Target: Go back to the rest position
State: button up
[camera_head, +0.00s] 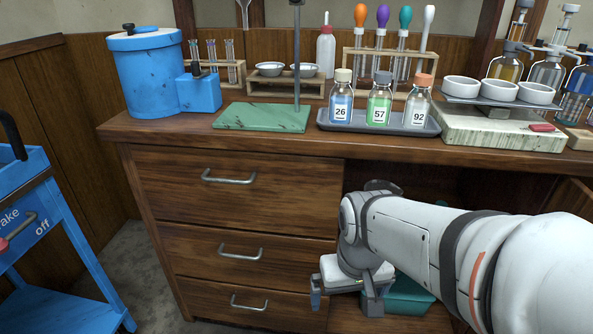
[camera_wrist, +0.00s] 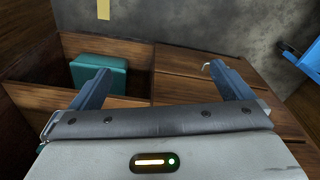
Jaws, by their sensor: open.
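My gripper (camera_head: 346,300) is open and hangs low in front of the wooden cabinet, near the edge between the drawers and the open compartment. In the wrist view its two fingers (camera_wrist: 162,88) stand wide apart with nothing between them. My arm reaches in from the right of the head view, below the bench top. A teal box (camera_head: 408,296) sits low in the open compartment, partly hidden behind my arm. It also shows in the wrist view (camera_wrist: 98,73), left of centre and beyond the left finger.
The wooden bench (camera_head: 270,150) above carries bottles on a grey tray (camera_head: 425,130), a green stand base (camera_head: 262,118) and a blue vessel (camera_head: 145,75). Drawer handles (camera_head: 240,252) stick out left of my gripper. A blue cart (camera_head: 60,240) stands at the far left, with floor between.

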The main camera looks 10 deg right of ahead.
notch_tip(320, 180, up, 37)
jog(key=t+p, duration=0.1)
jog(key=p, duration=3.2)
jog(key=shift+s, duration=0.35)
jog(key=shift+d, duration=0.1)
